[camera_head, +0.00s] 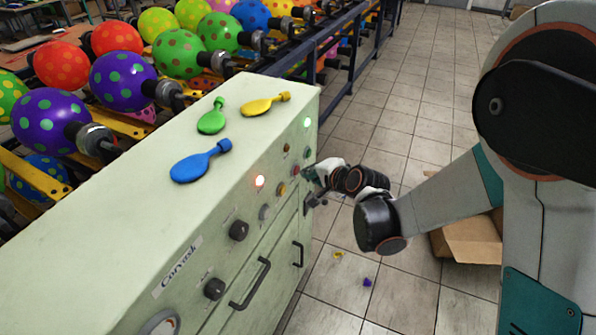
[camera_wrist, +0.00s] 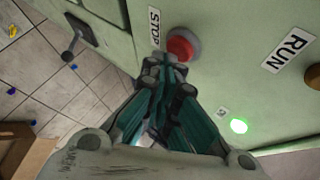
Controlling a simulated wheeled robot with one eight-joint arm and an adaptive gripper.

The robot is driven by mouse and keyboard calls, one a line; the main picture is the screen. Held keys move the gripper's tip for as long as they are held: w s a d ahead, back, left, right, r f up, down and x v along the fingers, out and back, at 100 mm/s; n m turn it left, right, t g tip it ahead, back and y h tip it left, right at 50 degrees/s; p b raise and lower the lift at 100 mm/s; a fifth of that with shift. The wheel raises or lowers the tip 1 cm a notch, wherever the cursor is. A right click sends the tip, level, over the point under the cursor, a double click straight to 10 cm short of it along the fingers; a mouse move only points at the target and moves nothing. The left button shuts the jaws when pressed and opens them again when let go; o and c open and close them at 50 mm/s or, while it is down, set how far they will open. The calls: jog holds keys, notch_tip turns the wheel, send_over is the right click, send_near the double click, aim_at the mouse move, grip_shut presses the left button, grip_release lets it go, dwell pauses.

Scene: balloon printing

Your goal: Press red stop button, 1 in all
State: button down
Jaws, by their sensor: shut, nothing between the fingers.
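The red stop button (camera_wrist: 183,45) is on the pale green cabinet face, beside a STOP label (camera_wrist: 154,27) in the wrist view. In the head view the red button (camera_head: 295,170) shows just left of my gripper. My gripper (camera_wrist: 168,62) is shut and empty, its tips just below the button's edge in the wrist view. I cannot tell whether the tips touch it. In the head view my gripper (camera_head: 313,174) is at the right end of the cabinet front.
A green lit lamp (camera_wrist: 238,126) and a RUN label (camera_wrist: 288,50) are on the same panel. The cabinet (camera_head: 100,230) has knobs and handles. Deflated balloons, including a blue one (camera_head: 195,163), lie on top. A cardboard box (camera_head: 470,240) is on the floor.

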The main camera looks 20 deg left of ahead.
jog(key=shift+a, duration=0.55)
dwell(0.6)
jog(key=shift+d, duration=0.95)
jog(key=shift+s+d+b, duration=0.2)
jog(key=shift+d+b, duration=0.15)
jog(key=shift+d, duration=2.15)
jog(key=shift+d, duration=0.1)
